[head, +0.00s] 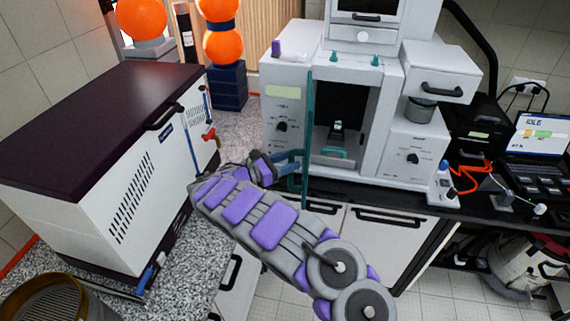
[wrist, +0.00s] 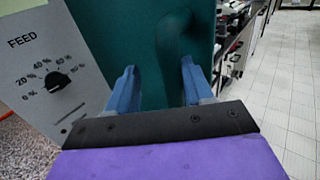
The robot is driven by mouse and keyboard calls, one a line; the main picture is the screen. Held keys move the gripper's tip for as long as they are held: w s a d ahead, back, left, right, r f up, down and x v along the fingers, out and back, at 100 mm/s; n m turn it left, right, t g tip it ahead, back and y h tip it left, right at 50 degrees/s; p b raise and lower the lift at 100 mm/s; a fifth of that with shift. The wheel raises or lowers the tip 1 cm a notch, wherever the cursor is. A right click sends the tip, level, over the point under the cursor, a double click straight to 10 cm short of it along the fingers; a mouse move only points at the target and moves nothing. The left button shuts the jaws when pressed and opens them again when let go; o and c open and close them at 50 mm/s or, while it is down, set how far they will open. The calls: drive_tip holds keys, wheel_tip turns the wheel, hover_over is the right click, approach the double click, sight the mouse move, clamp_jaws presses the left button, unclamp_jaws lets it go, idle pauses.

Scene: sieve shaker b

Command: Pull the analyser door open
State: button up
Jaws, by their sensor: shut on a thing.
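The analyser (head: 285,85) is a white cabinet on the black bench in the head view. Its teal door (head: 309,115) stands swung outward, seen nearly edge-on, and the dark chamber is exposed. The door panel (wrist: 158,60) fills the middle of the wrist view. My gripper (head: 293,158) is at the lower part of the door, shut on its teal handle. In the wrist view its blue fingers (wrist: 158,88) stand on either side of the handle (wrist: 178,45), whose lower part is hard to make out against the panel.
A white cabinet with a dark lid (head: 95,105) stands to the left of my arm. A feed dial (wrist: 57,82) is left of the door. A laptop (head: 540,140) and red cable sit at the right. The tiled floor (wrist: 285,95) on the right is open.

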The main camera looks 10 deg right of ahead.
drive_tip(key=shift+a+f, duration=0.2)
drive_tip(key=shift+a, duration=0.05)
idle(0.3)
drive_tip(key=shift+a, duration=0.1)
drive_tip(key=v, duration=1.7)
drive_tip(key=shift+a, duration=0.15)
drive_tip(key=shift+f, duration=0.15)
